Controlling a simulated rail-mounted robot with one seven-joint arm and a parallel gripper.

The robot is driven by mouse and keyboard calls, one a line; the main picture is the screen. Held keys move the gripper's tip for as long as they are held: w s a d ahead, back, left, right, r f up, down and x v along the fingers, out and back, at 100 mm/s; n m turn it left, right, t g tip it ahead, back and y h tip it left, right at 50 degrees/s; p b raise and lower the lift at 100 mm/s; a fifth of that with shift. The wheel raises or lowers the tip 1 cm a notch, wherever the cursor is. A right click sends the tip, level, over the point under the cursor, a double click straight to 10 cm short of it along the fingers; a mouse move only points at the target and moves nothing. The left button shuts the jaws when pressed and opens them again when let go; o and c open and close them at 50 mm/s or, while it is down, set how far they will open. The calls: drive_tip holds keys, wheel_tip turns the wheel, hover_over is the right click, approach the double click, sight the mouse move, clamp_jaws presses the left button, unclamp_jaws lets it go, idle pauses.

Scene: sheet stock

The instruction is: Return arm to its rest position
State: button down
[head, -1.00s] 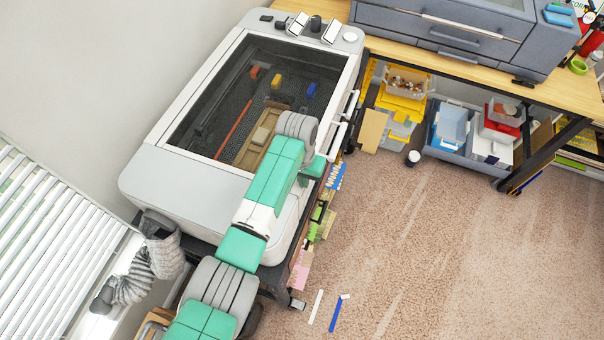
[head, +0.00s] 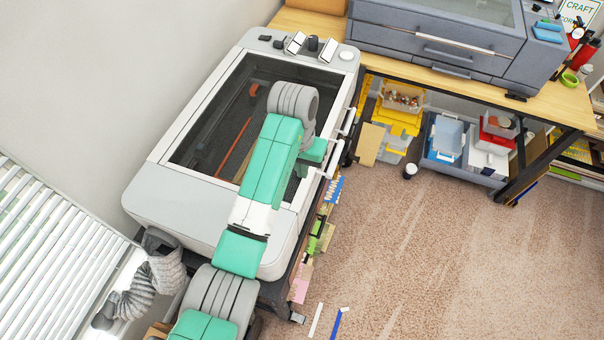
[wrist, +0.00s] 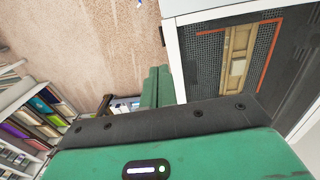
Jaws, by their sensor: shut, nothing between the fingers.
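My arm (head: 262,185) rises over the machine with the dark window in its lid (head: 215,125) in the head view. Its grey upper joint covers part of that window. The green end part (head: 314,151) shows at the machine's right edge, but its fingertips cannot be made out there. In the wrist view, the two green fingers of my gripper (wrist: 157,87) show beyond the dark bar of the hand. They are together and hold nothing. A tan piece (wrist: 237,57) lies on the dark mesh bed inside the machine.
White handles (head: 340,150) stick out from the machine's right side, close to my arm's end. A wooden bench (head: 385,53) with a grey machine stands at the back, with bins below. Carpet (head: 420,250) to the right is mostly clear. A bookshelf (wrist: 40,120) shows in the wrist view.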

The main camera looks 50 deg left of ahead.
drive_tip(key=shift+w+d+r, duration=0.1)
drive_tip(key=w+d+r+m+t+y, duration=0.1)
drive_tip(key=w+d+r+m+t, duration=0.1)
drive_tip(key=w+d+r+t, duration=0.7)
drive_tip(key=w+d+r+m+t+y, duration=0.15)
drive_tip(key=w+d+r, duration=0.4)
drive_tip(key=r, duration=0.75)
drive_tip(key=s+d+r+m+t, duration=0.1)
drive_tip(key=s+d+r+t, duration=0.4)
drive_tip(key=r, duration=0.4)
drive_tip(key=s+d+r+m+t, duration=0.1)
drive_tip(key=s+d+r+t, duration=0.25)
drive_tip(key=d+r, duration=0.45)
drive_tip(key=s+d+r+t, duration=0.2)
drive_tip(key=s+r, duration=0.4)
drive_tip(key=s+d+r+t+h, duration=0.1)
drive_tip(key=s+d+r+t, duration=0.1)
drive_tip(key=s+r, duration=0.4)
drive_tip(key=shift+s+t, duration=0.15)
drive_tip(key=shift+t, duration=0.65)
